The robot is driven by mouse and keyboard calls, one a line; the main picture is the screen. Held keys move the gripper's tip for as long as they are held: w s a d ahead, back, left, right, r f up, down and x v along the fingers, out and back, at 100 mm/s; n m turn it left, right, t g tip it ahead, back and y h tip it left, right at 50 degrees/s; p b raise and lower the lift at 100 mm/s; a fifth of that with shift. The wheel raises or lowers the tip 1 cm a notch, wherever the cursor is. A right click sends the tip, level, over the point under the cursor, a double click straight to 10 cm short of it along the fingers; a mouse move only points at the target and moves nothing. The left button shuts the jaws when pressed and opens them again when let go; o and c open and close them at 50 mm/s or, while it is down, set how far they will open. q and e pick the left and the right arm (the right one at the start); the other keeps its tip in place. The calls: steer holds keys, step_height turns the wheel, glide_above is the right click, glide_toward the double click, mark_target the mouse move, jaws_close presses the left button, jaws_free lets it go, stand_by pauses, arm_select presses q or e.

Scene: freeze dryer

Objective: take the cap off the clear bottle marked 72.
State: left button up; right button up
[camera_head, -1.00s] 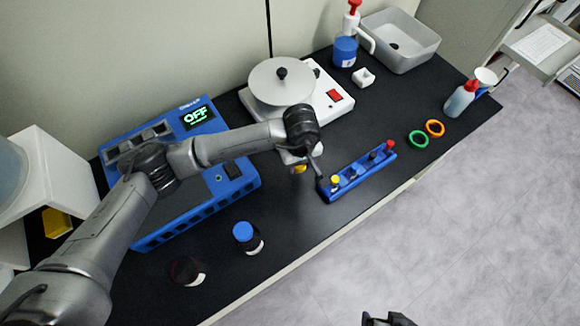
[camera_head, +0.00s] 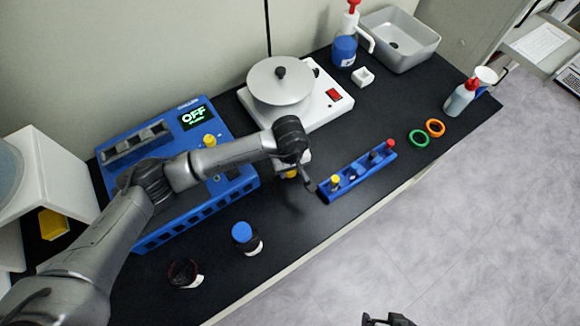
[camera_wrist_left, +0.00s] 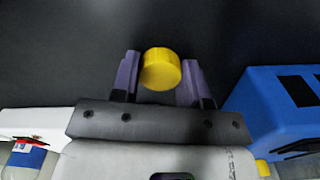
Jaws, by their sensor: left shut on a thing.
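My left gripper (camera_head: 297,180) is over the black bench, between the white device with the round plate and the blue rack. It is shut on a yellow cap (camera_wrist_left: 160,68), which sits between its two fingers in the left wrist view. The cap shows as a small yellow patch in the head view (camera_head: 291,174), partly hidden by the wrist. I cannot tell whether a bottle is beneath the cap, and no marking 72 is legible. My right gripper (camera_head: 388,319) shows only as a dark shape at the bottom edge; its jaws are unclear.
A blue chiller (camera_head: 240,187) reading OFF carries a yellow-topped item (camera_head: 209,140). A blue rack (camera_head: 366,173) holds several capped vials. Green (camera_head: 418,138) and orange (camera_head: 435,127) rings lie right.

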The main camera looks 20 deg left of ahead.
arm_select(q)
steer(key=shift+f, duration=0.15)
steer(key=shift+f, duration=0.1)
steer(key=o, duration=1)
steer(key=shift+r, duration=0.7)
step_height(320, 180, up, 11)
steer(key=shift+r+p, duration=0.1)
steer(key=shift+p, duration=0.75)
